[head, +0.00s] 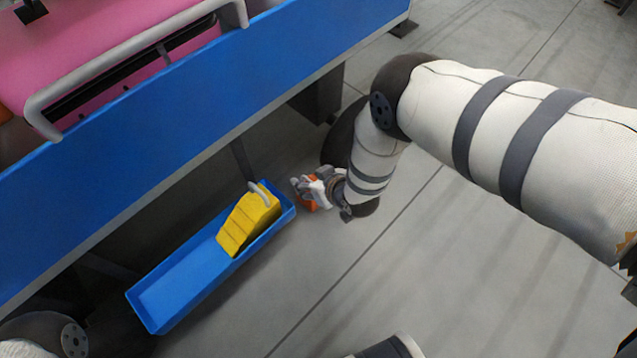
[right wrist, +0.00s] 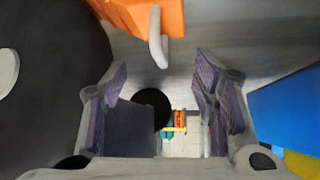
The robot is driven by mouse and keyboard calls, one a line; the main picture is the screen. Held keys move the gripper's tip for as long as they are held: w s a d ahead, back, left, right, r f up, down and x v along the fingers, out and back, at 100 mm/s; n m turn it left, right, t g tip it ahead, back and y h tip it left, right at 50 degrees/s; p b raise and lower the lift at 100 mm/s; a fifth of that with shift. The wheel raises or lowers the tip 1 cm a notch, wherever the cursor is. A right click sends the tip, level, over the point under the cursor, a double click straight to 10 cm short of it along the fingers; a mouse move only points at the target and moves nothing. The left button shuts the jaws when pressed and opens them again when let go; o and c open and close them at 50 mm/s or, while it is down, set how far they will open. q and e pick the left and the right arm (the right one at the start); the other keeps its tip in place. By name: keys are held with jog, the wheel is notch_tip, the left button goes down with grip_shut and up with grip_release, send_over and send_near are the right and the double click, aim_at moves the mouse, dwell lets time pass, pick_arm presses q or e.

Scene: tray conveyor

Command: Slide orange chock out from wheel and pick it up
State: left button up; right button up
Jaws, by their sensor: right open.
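The orange chock (head: 312,206) shows as small patches behind my right gripper (head: 308,188) in the head view. In the right wrist view the orange chock (right wrist: 145,14) is at the top, with a grey bar handle (right wrist: 157,38) hanging from it toward the space between the fingers. My right gripper (right wrist: 160,72) is open, fingers apart, with nothing between them. The black wheel (right wrist: 50,75) fills the left of that view, beside the chock. In the head view the wheel (head: 341,133) is mostly hidden behind my right arm. My left gripper is out of view.
A long blue tray (head: 165,290) holds a yellow stepped chock (head: 247,222) at one end, left of my right gripper. The blue conveyor side (head: 190,110) with a pink load (head: 100,45) stands above it. The grey floor to the right is clear.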

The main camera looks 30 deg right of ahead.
aim_at(305, 177)
jog(key=b+x, duration=0.3)
jog(key=x, duration=0.2)
jog(key=shift+w+f, duration=0.25)
jog(key=shift+d, duration=0.1)
grip_shut()
